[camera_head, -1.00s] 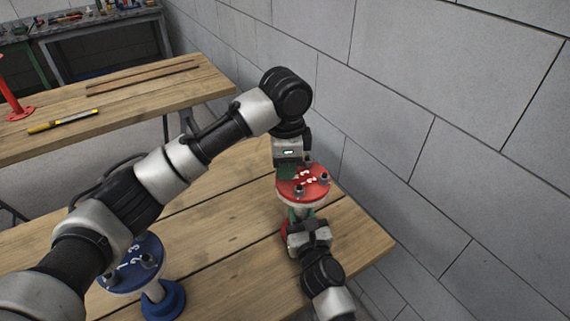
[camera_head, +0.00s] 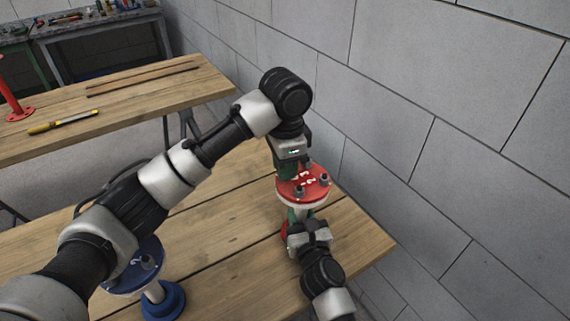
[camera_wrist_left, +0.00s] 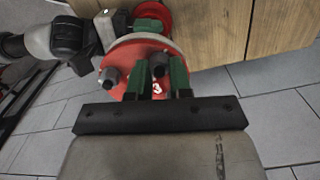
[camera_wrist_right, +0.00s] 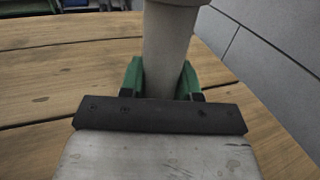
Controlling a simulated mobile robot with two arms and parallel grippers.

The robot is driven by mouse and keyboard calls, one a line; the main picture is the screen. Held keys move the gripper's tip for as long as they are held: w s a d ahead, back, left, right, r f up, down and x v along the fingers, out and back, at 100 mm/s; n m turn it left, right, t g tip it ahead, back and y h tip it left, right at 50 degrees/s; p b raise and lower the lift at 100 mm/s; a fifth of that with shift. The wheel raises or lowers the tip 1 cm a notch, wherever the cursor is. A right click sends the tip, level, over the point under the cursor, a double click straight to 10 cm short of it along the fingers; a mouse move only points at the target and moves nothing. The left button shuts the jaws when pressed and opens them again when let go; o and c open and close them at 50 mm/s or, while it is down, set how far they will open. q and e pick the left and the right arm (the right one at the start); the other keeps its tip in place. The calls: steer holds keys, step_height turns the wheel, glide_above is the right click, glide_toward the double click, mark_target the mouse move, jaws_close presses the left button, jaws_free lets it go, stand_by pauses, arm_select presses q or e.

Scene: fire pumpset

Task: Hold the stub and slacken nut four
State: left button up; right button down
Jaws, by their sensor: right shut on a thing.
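The stub is a grey pipe (camera_wrist_right: 170,50) topped by a red flange (camera_head: 312,191) with dark nuts and white numerals. My right gripper (camera_head: 300,218) is shut on the pipe below the flange; its green fingers press both sides in the right wrist view (camera_wrist_right: 163,82). My left gripper (camera_head: 288,172) is over the flange's far left side. In the left wrist view its green fingers (camera_wrist_left: 157,80) stand apart, one on each side of a dark nut (camera_wrist_left: 158,63); contact is not clear. Another nut (camera_wrist_left: 110,77) sits left of the fingers. The nut's own number cannot be told.
A blue flange stub (camera_head: 165,300) stands on the wooden table (camera_head: 225,235), partly behind my left arm. A grey block wall (camera_head: 450,120) runs close on the right. A second table (camera_head: 150,110) holds a yellow-handled tool (camera_head: 62,122) and a red stand (camera_head: 12,95).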

arm_select(q)
steer(key=o, duration=0.5)
steer(key=shift+c, duration=0.2)
step_height(320, 180, up, 12)
stand_by(0.4)
